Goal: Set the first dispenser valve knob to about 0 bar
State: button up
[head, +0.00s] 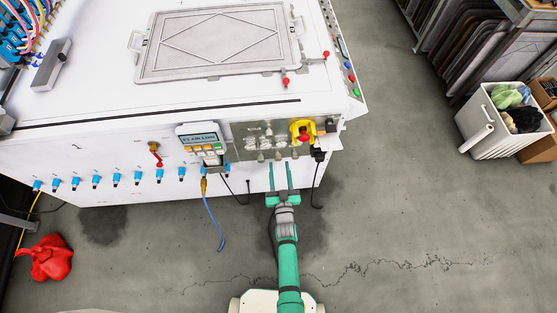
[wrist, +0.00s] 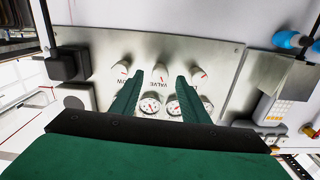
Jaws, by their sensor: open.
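A metal panel (head: 237,134) on the front of the white machine carries three pale round knobs in a row below several gauges. In the wrist view, where lettering appears upside down, the knobs are the left knob (wrist: 121,68), middle knob (wrist: 160,68) and right knob (wrist: 199,72). Red marks show on them; their exact settings are too small to read. I cannot tell which is the first dispenser valve knob. Round gauges (wrist: 150,106) show between my fingers. My gripper (head: 278,165) is open and empty, its green fingers pointing at the panel around the middle knob's line, apparently without touching.
A yellow and red emergency stop (head: 303,132) sits at the panel's right end. A control display (head: 199,138) is to its left, with a blue hose (head: 214,222) hanging below. A black plug with cable (head: 318,154) is at the right.

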aim_at(278, 160)
jog(key=shift+w+a, duration=0.2)
jog(key=shift+w, duration=0.85)
jog(key=shift+w+a, duration=0.2)
jog(key=shift+w, duration=0.85)
grip_shut()
